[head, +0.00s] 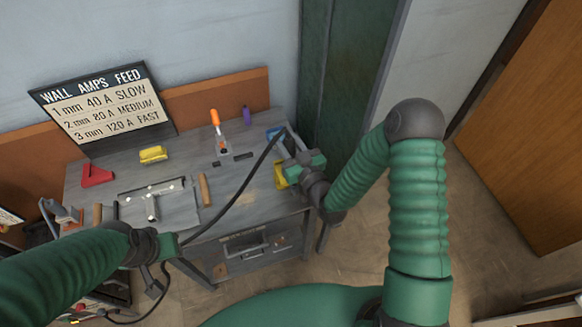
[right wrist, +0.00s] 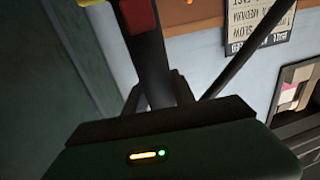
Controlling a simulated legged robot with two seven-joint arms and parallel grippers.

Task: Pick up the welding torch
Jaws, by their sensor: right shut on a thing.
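The welding torch (right wrist: 148,65) shows in the right wrist view as a dark handle with a red part, rising from between my right gripper's jaws. My right gripper (head: 288,148) is shut on it above the right end of the workbench. In the head view the gripper hides most of the torch. A black cable (head: 243,188) curves from there down to the lower left. My left gripper (head: 168,262) is low at the bench's front edge, near the cable. Its fingers are too small and dark to tell whether they are open.
The grey workbench (head: 228,180) holds a metal plate with a T-shaped piece (head: 152,205), an orange-handled clamp (head: 216,125), a yellow block (head: 153,154) and a red angled piece (head: 96,175). A sign (head: 104,105) stands behind. A dark green column (head: 340,70) is close to my right arm.

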